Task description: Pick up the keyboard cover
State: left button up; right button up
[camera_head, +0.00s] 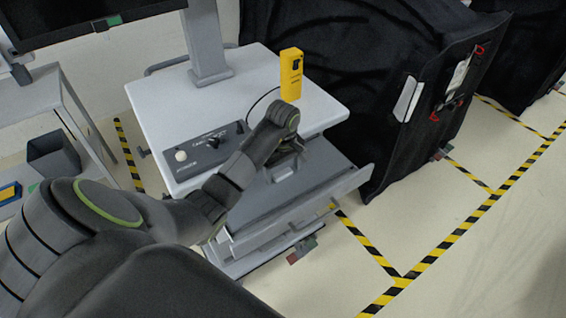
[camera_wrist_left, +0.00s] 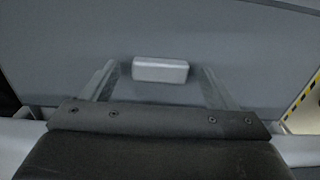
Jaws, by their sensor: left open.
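The keyboard cover (camera_head: 258,203) is a flat grey panel lying on the pulled-out shelf of the cart. Its small light-grey handle block (camera_head: 282,173) shows just below my left gripper (camera_head: 288,160). In the left wrist view the cover (camera_wrist_left: 75,45) fills the background, and the handle (camera_wrist_left: 160,70) sits between the fingertips of my left gripper (camera_wrist_left: 160,80). The fingers are open, one on each side of the handle, with a gap on both sides. I cannot tell how far above the cover the fingertips are. My right gripper is not in view.
The white cart top (camera_head: 200,110) holds a control panel (camera_head: 208,145), a yellow device (camera_head: 291,75) and a monitor post (camera_head: 207,40). A black-covered cart (camera_head: 350,80) stands close on the right. Striped floor tape (camera_head: 440,250) marks clear floor at right.

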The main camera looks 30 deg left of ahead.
pick_arm(q)
jog(key=shift+f, duration=0.15)
jog(key=shift+c, duration=0.6)
jog(key=c, duration=0.9)
jog(key=shift+o, duration=1.3)
jog(key=shift+c, duration=1)
jog(key=shift+r, duration=0.25)
jog(key=shift+r+p, duration=0.65)
jog(key=shift+r, duration=0.2)
